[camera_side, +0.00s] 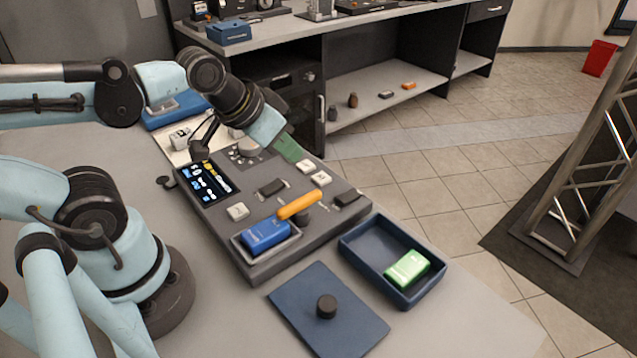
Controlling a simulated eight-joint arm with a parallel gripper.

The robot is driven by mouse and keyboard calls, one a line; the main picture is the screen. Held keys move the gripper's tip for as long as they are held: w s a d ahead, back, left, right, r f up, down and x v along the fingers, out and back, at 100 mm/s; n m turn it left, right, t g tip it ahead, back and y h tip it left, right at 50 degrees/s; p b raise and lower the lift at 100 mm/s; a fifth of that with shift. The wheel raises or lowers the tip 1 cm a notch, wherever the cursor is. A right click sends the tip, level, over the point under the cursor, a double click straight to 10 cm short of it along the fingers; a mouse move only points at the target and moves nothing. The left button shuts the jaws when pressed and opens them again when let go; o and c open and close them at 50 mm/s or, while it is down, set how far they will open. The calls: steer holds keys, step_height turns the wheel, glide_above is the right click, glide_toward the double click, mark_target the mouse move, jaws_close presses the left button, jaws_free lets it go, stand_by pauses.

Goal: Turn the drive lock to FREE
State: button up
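An orange lever (299,205) stands out from the sloped grey console (250,187), above a dark round hub. It looks like the drive lock's handle, but no lock label or FREE mark is readable. The lever slants up to the right in the picture. Separate fingertips cannot be made out, and no held object is visible.
The console has a lit screen (208,183), pale buttons, dark switches and a blue block (266,234) in a recess. A blue tray (352,250) holds a green block (407,268). A blue plate with a black knob (326,306) lies in front. Bare table (460,325) shows at right.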

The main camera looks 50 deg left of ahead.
mark_target(299, 201)
steer(key=shift+o, duration=1.2)
steer(key=shift+d+r+g, duration=0.2)
steer(key=shift+d+g, duration=0.05)
steer(key=shift+g, duration=0.05)
steer(key=o, duration=0.3)
steer(key=d+r+g, duration=0.1)
steer(key=g, duration=0.1)
steer(key=d+r+g, duration=0.2)
steer(key=r+g, duration=0.1)
steer(key=shift+s+d+r+g, duration=0.1)
steer(key=shift+s+d+g, duration=0.2)
steer(key=shift+g, duration=0.4)
steer(key=shift+s+d+f, duration=0.1)
steer(key=shift+f, duration=2.8)
steer(key=shift+s+d+f, duration=0.1)
steer(key=shift+f, duration=2.8)
steer(key=shift+c, duration=0.3)
jaws_close()
